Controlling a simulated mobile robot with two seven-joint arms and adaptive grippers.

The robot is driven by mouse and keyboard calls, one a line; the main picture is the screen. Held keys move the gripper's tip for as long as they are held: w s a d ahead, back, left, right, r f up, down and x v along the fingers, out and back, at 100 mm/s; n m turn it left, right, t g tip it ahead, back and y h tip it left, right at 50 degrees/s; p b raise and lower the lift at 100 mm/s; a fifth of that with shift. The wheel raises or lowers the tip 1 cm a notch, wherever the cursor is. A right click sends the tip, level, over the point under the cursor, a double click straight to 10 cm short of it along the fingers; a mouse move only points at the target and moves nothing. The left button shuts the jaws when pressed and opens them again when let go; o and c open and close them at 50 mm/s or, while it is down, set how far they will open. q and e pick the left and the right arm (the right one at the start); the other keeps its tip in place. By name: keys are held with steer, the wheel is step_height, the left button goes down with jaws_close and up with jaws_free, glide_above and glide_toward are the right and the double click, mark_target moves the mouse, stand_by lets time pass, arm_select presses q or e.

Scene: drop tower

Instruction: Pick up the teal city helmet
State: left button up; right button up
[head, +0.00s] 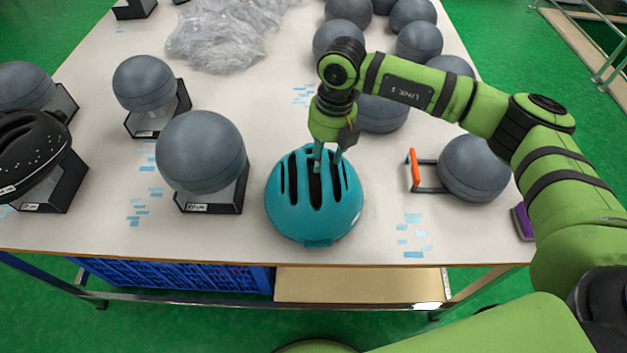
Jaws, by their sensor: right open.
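The teal city helmet (290,212) sits on the table near its front edge, vents facing up. My right gripper (327,160) points down at the helmet's top from behind. Its fingers are apart, and the tips are at the vent slots near the helmet's rear upper part. I cannot tell whether the tips touch the shell or reach into the slots. My left gripper is not in view.
A grey headform (200,150) on a black stand is close left of the helmet. A black helmet (30,150) is at the far left. Another grey headform (473,167) lies to the right beside an orange-handled tool (414,170). Several grey balls and clear plastic (218,35) fill the back.

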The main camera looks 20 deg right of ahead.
steer(key=shift+a+f, duration=0.15)
steer(key=shift+f, duration=1.05)
jaws_close()
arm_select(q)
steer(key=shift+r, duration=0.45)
arm_select(e)
steer(key=shift+r, duration=0.1)
